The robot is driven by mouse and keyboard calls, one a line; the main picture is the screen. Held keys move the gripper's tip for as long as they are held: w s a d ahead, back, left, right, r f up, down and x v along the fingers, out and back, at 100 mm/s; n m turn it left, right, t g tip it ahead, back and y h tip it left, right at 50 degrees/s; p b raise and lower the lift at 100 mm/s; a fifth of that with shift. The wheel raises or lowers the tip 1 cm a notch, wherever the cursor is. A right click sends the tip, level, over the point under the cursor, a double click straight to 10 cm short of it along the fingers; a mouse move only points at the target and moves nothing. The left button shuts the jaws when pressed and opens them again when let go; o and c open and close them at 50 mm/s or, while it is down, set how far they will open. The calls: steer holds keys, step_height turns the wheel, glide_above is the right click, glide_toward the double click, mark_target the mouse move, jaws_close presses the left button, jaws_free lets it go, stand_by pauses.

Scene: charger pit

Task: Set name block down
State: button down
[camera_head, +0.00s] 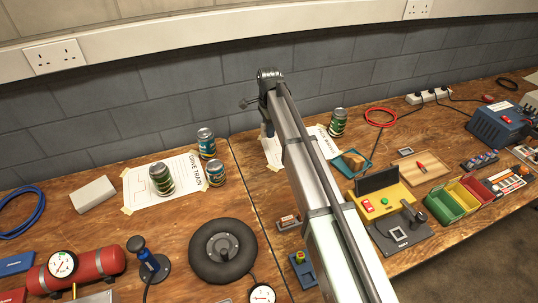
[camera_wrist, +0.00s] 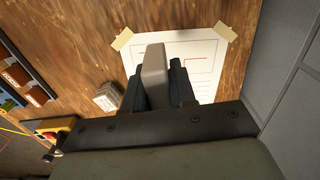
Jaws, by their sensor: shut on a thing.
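My gripper (camera_wrist: 156,84) is shut on a plain grey-beige block (camera_wrist: 155,66), one dark finger on each side of it. No lettering shows on the faces in view, so I cannot tell whether it is the name block. The block is over or near a white taped sheet (camera_wrist: 203,52) with a red line on it. I cannot tell whether it touches the sheet or the bench. In the head view the arm hides most of the gripper and the held block. A sheet (camera_head: 272,153) shows beside the arm there.
A small pale block (camera_wrist: 108,97) lies left of the gripper in the wrist view. The grey wall (camera_wrist: 300,110) is close on the right. In the head view, cans (camera_head: 206,143) stand around the left sheet (camera_head: 190,168), and another can (camera_head: 337,122) stands right of the arm.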

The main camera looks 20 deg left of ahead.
mark_target(269, 155)
steer(key=shift+f, duration=5.05)
steer(key=shift+f, duration=0.15)
steer(key=c, duration=0.9)
jaws_free()
step_height(269, 155, up, 12)
steer(key=shift+r, duration=0.15)
